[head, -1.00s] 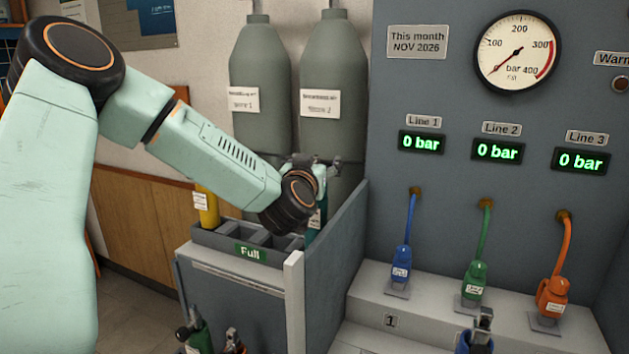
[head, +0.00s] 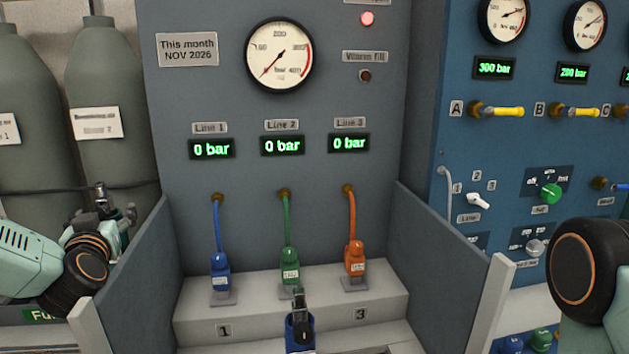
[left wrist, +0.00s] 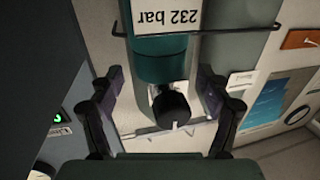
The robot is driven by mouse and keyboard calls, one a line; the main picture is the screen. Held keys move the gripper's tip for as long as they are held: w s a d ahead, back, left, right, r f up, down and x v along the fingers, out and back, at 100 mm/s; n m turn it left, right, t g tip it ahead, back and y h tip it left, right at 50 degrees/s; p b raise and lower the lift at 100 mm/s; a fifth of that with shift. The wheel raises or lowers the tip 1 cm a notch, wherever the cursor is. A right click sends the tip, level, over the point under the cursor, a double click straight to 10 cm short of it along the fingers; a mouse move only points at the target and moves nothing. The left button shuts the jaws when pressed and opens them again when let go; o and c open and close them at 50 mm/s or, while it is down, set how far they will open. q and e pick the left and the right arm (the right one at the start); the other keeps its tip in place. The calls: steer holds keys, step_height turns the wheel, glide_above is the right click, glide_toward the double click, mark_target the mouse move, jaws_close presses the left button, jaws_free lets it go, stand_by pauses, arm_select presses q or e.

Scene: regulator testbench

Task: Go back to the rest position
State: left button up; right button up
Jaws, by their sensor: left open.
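My left gripper (head: 115,208) is at the left of the head view, above the rack marked Full (head: 40,314). In the left wrist view its two dark fingers (left wrist: 160,100) are spread apart. A teal cylinder (left wrist: 165,55) with a black valve knob (left wrist: 171,108) and a "232 bar" label (left wrist: 167,17) shows between and beyond them. I see no finger clearly touching it. In the head view this cylinder is mostly hidden by my wrist. Part of my right arm shows at the right edge; its gripper is out of view.
A blue cylinder (head: 300,335) with a dark valve stands in front of the step at the bottom middle. Blue (head: 220,273), green (head: 290,268) and orange (head: 355,262) hose connectors sit on the step. Grey side panels (head: 130,265) flank this bay. A blue control panel (head: 460,60) stands right.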

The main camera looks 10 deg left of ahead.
arm_select(q)
step_height(320, 180, down, 4)
steer(key=shift+r, duration=0.3)
stand_by(0.4)
